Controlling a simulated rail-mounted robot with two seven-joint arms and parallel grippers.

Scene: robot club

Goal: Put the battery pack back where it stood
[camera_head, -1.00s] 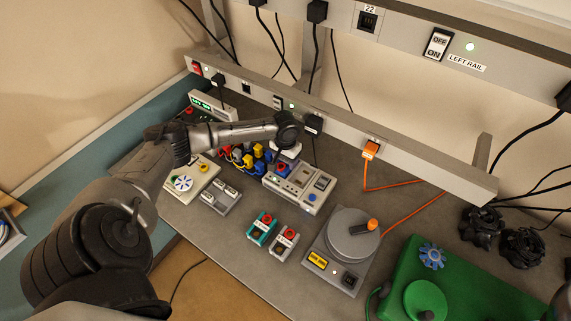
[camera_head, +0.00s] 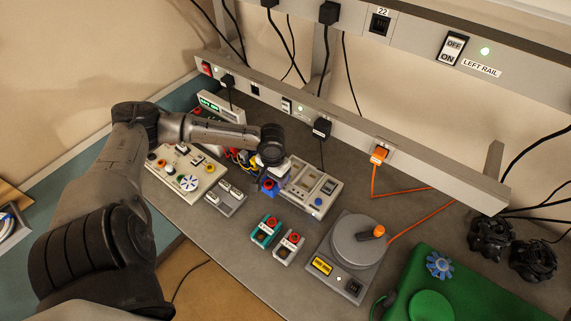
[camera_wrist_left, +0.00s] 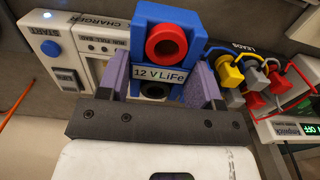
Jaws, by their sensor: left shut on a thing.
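The blue battery pack (camera_wrist_left: 194,22) labelled "12 V LiFe" has a red-ringed socket and a black one. My left gripper (camera_wrist_left: 165,82) is shut on it, with a purple finger on each side. In the head view the pack (camera_head: 267,186) shows just under the left gripper (camera_head: 271,168), at the left side of the grey charger (camera_head: 315,187). The charger (camera_wrist_left: 72,42) also shows left of the pack in the wrist view. The pack's underside is hidden, so I cannot tell whether it touches the bench. My right gripper is out of view.
A teal pack (camera_head: 265,231) and a grey pack (camera_head: 288,246) stand in front of the charger. Coloured leads (camera_wrist_left: 255,80) are close to the right of the held pack. A turntable device (camera_head: 345,262) stands farther right. Bare bench lies in front of the packs.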

